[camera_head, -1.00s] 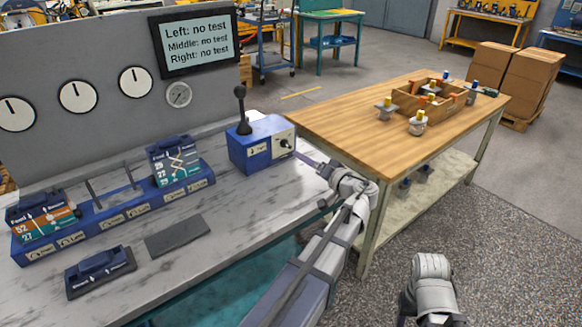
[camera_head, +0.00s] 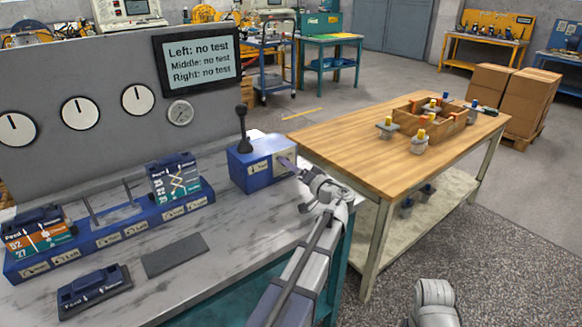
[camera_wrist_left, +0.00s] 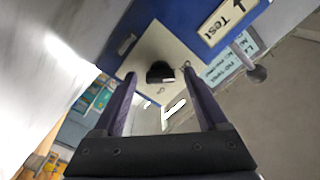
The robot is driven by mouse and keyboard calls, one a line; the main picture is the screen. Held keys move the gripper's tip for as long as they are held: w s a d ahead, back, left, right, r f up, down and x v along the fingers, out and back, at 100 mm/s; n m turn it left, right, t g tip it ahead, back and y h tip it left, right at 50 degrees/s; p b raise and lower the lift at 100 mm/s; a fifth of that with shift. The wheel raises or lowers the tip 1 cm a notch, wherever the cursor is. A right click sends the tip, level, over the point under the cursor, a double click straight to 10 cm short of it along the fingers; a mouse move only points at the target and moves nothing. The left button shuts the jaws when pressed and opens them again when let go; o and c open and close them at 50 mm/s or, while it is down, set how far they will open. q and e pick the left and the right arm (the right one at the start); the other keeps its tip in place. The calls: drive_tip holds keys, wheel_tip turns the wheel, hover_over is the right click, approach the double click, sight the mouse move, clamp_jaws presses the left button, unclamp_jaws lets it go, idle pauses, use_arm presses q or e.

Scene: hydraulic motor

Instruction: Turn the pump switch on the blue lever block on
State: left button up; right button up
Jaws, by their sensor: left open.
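The blue lever block (camera_head: 250,170) stands on the marble-topped bench, with a black upright lever (camera_head: 242,130) on top. Its cream side plate faces right and carries the black pump switch knob, which shows in the left wrist view (camera_wrist_left: 160,72). My left gripper (camera_head: 286,162) is at that plate in the head view and partly hides the knob. In the left wrist view its two dark fingers (camera_wrist_left: 158,80) are open, one on each side of the knob. I cannot tell if they touch it. My right arm shows only in part at the lower right, its gripper out of view.
A blue rail (camera_head: 110,236) with valve blocks lies left of the lever block. A loose valve block (camera_head: 92,290) and a grey pad (camera_head: 175,255) lie in front. A screen (camera_head: 197,57) reads "no test". A wooden table (camera_head: 370,150) stands to the right.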

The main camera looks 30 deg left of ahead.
use_arm(q)
drive_tip(key=shift+a, duration=0.2)
clamp_jaws()
idle(0.6)
